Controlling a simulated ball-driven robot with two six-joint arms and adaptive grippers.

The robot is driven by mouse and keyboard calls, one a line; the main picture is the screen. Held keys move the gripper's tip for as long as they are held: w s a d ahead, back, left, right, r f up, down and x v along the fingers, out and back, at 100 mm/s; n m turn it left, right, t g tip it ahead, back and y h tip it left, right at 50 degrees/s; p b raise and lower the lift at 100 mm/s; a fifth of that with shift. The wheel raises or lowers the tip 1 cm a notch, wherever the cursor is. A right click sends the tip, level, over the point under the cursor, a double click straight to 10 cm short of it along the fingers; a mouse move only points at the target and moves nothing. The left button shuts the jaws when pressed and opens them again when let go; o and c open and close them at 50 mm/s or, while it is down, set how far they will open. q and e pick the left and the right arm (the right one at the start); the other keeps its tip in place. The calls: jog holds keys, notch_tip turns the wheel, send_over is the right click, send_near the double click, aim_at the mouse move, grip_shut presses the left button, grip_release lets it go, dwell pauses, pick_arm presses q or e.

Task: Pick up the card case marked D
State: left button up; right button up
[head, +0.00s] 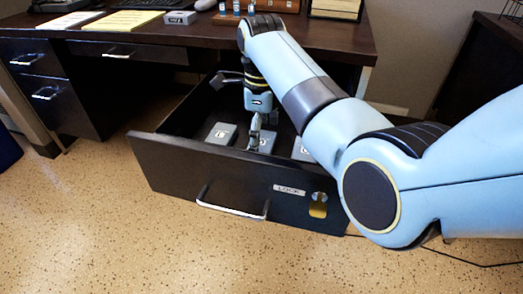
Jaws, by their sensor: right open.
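Several flat grey card cases with white labels lie in the open desk drawer: a left one (220,134), a middle one (264,142) and a right one (301,151) partly behind my arm. The letters on the labels are too small to read surely, so I cannot tell which is D. My right gripper (254,131) points down into the drawer, open, with its fingertips at the middle case and covering part of it. I cannot tell whether they touch it. My left gripper is out of view.
The black drawer front (180,175) has a metal handle, a LOCK label (289,190) and a brass tag (318,206). Drawer walls surround the cases closely. The dark desk (200,36) overhangs behind, with papers and a small grey box (180,17). The floor in front is clear.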

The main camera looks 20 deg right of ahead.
jog(key=shift+f, duration=0.95)
jog(key=shift+r, duration=0.1)
jog(key=c, duration=1.1)
